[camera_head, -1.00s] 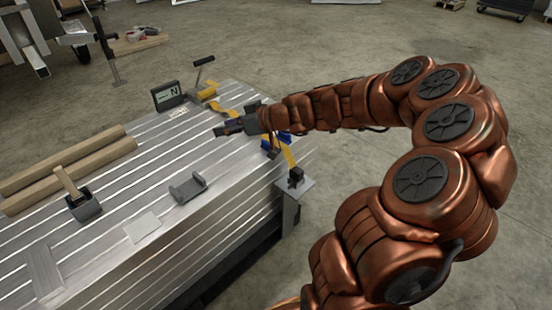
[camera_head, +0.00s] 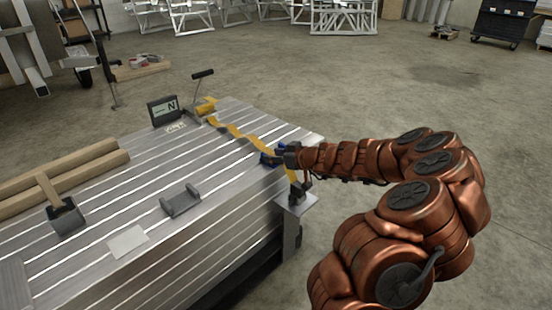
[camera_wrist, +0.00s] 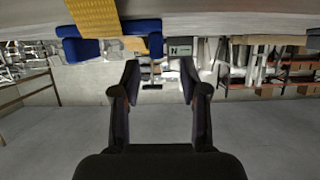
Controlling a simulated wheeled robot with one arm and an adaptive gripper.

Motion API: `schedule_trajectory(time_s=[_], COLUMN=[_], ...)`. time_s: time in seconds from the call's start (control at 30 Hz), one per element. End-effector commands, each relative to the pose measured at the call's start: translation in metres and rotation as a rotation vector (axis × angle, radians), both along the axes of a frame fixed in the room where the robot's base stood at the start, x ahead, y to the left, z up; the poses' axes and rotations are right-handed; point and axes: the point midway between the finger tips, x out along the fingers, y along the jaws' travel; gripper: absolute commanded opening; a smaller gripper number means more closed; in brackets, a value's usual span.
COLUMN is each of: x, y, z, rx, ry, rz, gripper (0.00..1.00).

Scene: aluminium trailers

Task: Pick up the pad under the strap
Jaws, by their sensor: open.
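The blue pad (camera_head: 267,159) is at the right edge of the aluminium deck, partly hidden by my gripper (camera_head: 281,153). The yellow strap (camera_head: 240,133) runs across the deck towards the pad and over the edge. In the wrist view, blue pad parts (camera_wrist: 141,27) show at the top, with the strap (camera_wrist: 98,18) lying across them. My gripper's two dark fingers (camera_wrist: 159,80) are open with nothing between them. The pad is above and left of the fingertips in that picture. Whether a finger touches it cannot be told.
A display marked N (camera_head: 163,109) and a yellow ratchet with a black handle (camera_head: 205,105) stand at the far end. Wooden beams (camera_head: 85,170), a dark holder (camera_head: 67,217), a grey bracket (camera_head: 181,201) and a light plate (camera_head: 128,241) are on the deck.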

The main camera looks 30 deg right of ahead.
Motion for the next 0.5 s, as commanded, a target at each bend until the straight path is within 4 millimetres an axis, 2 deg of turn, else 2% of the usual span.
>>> schedule_trajectory(time_s=[0.3,0.5], x=[0.032,0.042], y=[0.006,0.008], z=[-0.020,-0.023], rx=[-0.001,0.001], ry=[0.000,-0.001], rz=[0.005,0.002], gripper=[0.44,0.44])
